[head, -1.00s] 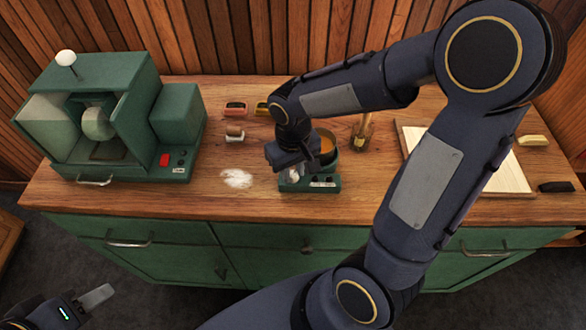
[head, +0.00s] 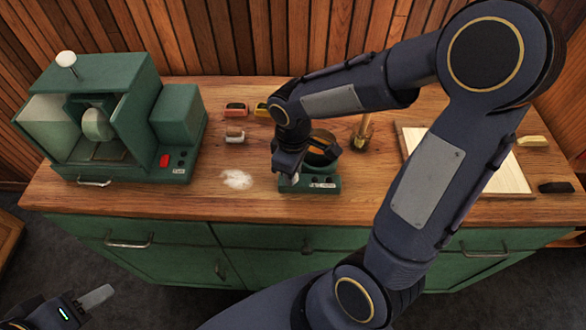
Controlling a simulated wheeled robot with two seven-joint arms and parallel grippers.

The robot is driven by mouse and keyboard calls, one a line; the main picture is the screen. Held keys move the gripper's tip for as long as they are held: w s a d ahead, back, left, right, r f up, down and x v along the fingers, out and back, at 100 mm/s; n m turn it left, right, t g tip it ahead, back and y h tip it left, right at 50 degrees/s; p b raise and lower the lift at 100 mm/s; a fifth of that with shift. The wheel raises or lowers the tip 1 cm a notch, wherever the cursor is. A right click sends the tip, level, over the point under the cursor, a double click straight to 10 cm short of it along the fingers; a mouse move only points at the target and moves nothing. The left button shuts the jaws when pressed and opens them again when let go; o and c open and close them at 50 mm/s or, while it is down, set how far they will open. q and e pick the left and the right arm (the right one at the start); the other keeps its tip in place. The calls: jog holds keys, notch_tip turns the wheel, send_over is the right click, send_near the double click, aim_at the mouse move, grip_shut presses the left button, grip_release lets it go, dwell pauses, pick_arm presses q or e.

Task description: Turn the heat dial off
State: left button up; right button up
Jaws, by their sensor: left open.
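A small green heater base (head: 332,184) stands near the front middle of the bench, with small dark controls on its front. The heat dial is too small to tell apart from the other controls, and its setting cannot be read. A dark round pot (head: 330,145) sits on the base, partly hidden by my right arm. My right gripper (head: 289,166) points down at the left side of the base; its fingertips are hard to make out, and contact cannot be told. My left gripper (head: 96,297) is open in the lower left corner, off the bench, with one finger clearly showing.
A green machine (head: 100,115) with a red switch fills the bench's left end. A pale powder patch (head: 237,179) lies left of the heater. Small blocks lie behind it. A pale board (head: 511,175) lies on the right, behind my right arm.

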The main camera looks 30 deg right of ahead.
dwell(0.4)
jog(key=o, duration=1)
notch_tip(320, 180, up, 8)
jog(key=shift+f, duration=0.1)
jog(key=s+m+t+y, duration=0.1)
jog(key=s+m+t, duration=0.1)
jog(key=s+m, duration=0.1)
jog(key=s+a+r+m+t+y, duration=0.1)
jog(key=s+m, duration=0.2)
jog(key=s, duration=0.2)
jog(key=s+r+m+t+y, duration=0.1)
jog(key=s+m+t, duration=0.1)
jog(key=s, duration=0.2)
jog(key=shift+s+a+r+m+t+y, duration=0.1)
jog(key=shift+a+r+m+t+y, duration=0.1)
jog(key=shift+m+t+y, duration=0.15)
